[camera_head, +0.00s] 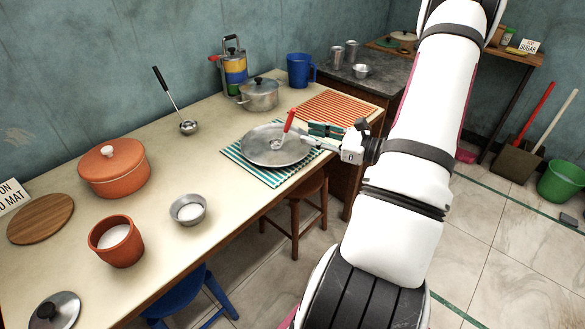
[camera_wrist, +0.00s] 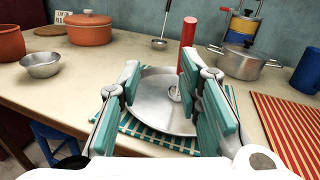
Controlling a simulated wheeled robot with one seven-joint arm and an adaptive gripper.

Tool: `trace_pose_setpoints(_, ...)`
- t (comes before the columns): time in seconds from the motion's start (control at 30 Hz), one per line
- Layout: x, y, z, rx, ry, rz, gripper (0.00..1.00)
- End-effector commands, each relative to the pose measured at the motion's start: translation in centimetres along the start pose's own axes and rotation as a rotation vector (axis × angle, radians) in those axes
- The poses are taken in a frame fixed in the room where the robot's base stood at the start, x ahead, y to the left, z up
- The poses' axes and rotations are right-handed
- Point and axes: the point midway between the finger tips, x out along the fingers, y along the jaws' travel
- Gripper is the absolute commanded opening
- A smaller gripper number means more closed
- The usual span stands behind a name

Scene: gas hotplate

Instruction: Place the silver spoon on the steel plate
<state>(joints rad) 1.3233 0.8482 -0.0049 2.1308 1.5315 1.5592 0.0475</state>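The steel plate (camera_head: 257,156) lies on a teal-striped mat at the table's right end; it fills the middle of the wrist view (camera_wrist: 150,112). A spoon with a silver bowl (camera_head: 275,144) and a raised red handle (camera_head: 289,121) stands tilted over the plate. In the wrist view its bowl (camera_wrist: 174,93) appears at the plate's middle, its red handle (camera_wrist: 187,46) rising behind my right finger. Whether it rests on the plate or leans is hard to tell. My gripper (camera_head: 309,137) is at the plate's right edge, its teal-padded fingers apart (camera_wrist: 158,98), with nothing clearly between them.
A lidded steel pot (camera_head: 258,96), a blue mug (camera_head: 300,70) and a tiffin carrier (camera_head: 234,68) stand behind the plate. A black-handled ladle (camera_head: 188,127) is near the wall. An orange-striped mat (camera_head: 340,107) lies beyond the plate. A small steel bowl (camera_head: 188,209) stands to the left.

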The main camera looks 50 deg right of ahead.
Motion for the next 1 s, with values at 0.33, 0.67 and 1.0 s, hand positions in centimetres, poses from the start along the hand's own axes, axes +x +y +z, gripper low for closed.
trace_pose_setpoints(0.33,7.7,16.4,11.7,-0.383,0.077,0.680,0.32)
trace_pose_setpoints(0.67,4.2,30.9,17.0,-0.871,0.142,1.268,0.32)
trace_pose_setpoints(1.0,-3.9,37.0,18.5,-1.510,0.179,1.698,0.32)
